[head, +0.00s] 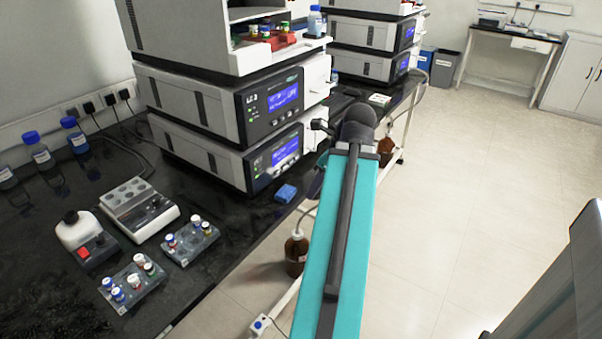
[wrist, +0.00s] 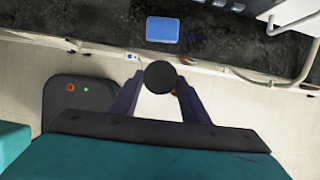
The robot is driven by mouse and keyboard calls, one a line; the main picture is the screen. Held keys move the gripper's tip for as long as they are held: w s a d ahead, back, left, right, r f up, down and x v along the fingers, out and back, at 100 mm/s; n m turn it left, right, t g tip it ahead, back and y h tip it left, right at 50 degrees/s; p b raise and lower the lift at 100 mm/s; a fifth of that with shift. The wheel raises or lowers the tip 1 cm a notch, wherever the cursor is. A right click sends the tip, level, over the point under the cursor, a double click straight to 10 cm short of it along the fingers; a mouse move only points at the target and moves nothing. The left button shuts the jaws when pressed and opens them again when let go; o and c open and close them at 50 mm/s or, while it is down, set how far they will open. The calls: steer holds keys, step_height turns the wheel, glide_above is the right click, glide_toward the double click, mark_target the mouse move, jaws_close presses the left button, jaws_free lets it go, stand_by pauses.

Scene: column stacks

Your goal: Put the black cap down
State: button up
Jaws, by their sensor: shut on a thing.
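The black cap (wrist: 160,77) is a dark round disc in the wrist view. My gripper (wrist: 158,84) is shut on it, one purple finger on each side. In the wrist view the cap appears over the pale floor, just short of the bench's front edge. In the head view my teal arm hides the cap and most of the gripper. The black bench top (head: 225,215) runs along the left, and its dark surface also shows at the top of the wrist view (wrist: 100,22).
A small blue block (head: 286,193) lies near the bench edge; it also shows in the wrist view (wrist: 162,30). Instrument stacks (head: 215,110) stand behind it. Vial racks (head: 190,240) and a white block (head: 138,205) stand left. A brown bottle (head: 296,252) stands below the edge.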

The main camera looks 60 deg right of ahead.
steer(key=shift+w+d+r+p, duration=0.15)
steer(key=shift+w+d+p, duration=0.1)
steer(key=shift+p, duration=0.55)
steer(key=shift+w+d+p, duration=0.1)
steer(key=shift+p, duration=0.3)
steer(key=w+d+p, duration=0.1)
steer(key=p, duration=0.4)
steer(key=shift+d, duration=0.25)
steer(key=shift+w+d+f, duration=0.3)
steer(key=shift+w+d, duration=0.9)
steer(key=shift+d, duration=0.5)
steer(key=shift+w+d+f, duration=0.25)
steer(key=shift+w+d, duration=0.9)
steer(key=shift+d, duration=0.6)
steer(key=shift+w+d+f, duration=0.3)
steer(key=shift+w+d, duration=0.9)
steer(key=shift+d, duration=0.5)
steer(key=shift+d, duration=0.1)
steer(key=shift+w+d, duration=0.2)
steer(key=shift+f+p, duration=0.4)
steer(key=shift+f, duration=1.4)
steer(key=shift+f, duration=0.1)
